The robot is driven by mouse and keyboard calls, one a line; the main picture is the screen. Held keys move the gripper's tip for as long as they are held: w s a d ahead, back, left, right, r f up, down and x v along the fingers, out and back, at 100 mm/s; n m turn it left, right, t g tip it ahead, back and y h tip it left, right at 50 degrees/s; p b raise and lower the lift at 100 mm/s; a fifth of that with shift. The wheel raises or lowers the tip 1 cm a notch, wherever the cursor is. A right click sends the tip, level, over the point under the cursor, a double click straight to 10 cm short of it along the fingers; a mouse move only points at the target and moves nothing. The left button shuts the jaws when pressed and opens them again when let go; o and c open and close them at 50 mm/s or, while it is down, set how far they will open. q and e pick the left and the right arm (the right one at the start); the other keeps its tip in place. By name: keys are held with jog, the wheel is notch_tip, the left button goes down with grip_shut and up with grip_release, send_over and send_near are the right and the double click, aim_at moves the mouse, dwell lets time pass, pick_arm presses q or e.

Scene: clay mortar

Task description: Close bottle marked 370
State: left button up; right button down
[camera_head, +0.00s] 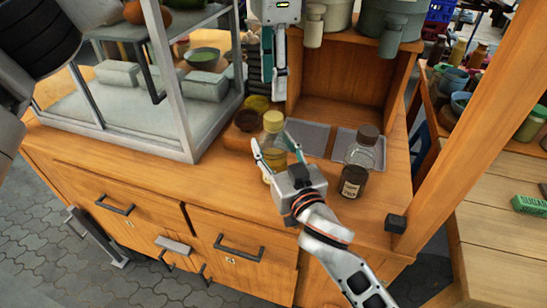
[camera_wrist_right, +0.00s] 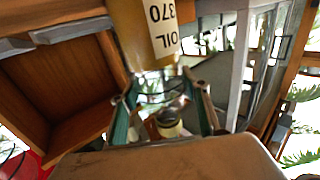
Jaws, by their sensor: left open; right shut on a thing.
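The oil bottle (camera_head: 277,160) with yellow liquid stands on the wooden counter in the head view. Its label reading OIL 370 shows in the right wrist view (camera_wrist_right: 162,27). A yellow cap (camera_head: 273,121) sits at the bottle's top; I cannot tell whether it is tight. My right gripper (camera_head: 275,154) is shut on the bottle, one finger on each side. Its fingers also show in the right wrist view (camera_wrist_right: 163,100). My left gripper (camera_head: 273,88) is open and empty, pointing down above and behind the cap, apart from it.
A dark bottle (camera_head: 354,174) with a brown cap stands to the right. Two grey trays, one at the middle (camera_head: 309,136) and one at the right (camera_head: 347,138), lie behind. A small dark bowl (camera_head: 246,121) and a glass case (camera_head: 180,100) are left. The front counter is clear.

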aim_at(274, 115)
pick_arm(q)
jog(key=shift+n, duration=1.1)
jog(key=shift+f, duration=0.1)
jog(key=shift+f, duration=3.9)
jog(key=c, duration=1.2)
jog(key=shift+o, duration=0.2)
